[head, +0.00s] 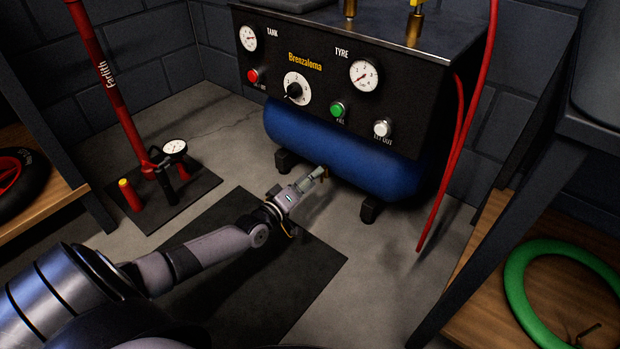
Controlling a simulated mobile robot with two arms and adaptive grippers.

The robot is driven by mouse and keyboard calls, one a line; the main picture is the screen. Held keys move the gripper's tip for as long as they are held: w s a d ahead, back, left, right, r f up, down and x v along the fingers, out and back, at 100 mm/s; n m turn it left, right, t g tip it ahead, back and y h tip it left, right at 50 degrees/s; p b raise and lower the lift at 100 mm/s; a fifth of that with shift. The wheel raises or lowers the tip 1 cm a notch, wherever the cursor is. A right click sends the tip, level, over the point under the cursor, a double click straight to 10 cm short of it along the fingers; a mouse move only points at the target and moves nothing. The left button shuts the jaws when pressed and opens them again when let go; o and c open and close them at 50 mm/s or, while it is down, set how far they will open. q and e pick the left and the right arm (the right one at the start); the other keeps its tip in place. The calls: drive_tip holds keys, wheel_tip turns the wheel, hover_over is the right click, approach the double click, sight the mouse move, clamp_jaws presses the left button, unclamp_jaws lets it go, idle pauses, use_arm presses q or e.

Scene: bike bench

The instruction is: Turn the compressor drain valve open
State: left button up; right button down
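The compressor has a dark control panel (320,75) above a blue tank (345,150) on black feet. My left gripper (316,178) reaches in low from the left, its fingertips at the underside of the blue tank. A small brass-coloured bit (325,173), possibly the drain valve, shows at the fingertips. The fingers hide most of it, and its handle position cannot be made out. Whether the fingers touch or grip it is too small to tell. My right gripper is out of view.
A red floor pump (112,90) stands at left on a dark mat. A red hose (463,130) hangs at the compressor's right side. Wooden shelves hold a wheel (20,182) at left and a green tyre (518,285) at right. Floor in front of the tank is clear.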

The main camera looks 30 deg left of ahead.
use_arm(q)
drive_tip(key=n, duration=0.3)
drive_tip(key=shift+n, duration=0.3)
drive_tip(key=shift+n+b, duration=0.35)
drive_tip(key=shift+n, duration=1.55)
drive_tip(key=o, duration=1.2)
drive_tip(key=shift+c, duration=0.2)
drive_tip(key=s+a, duration=0.1)
drive_tip(key=s, duration=1.1)
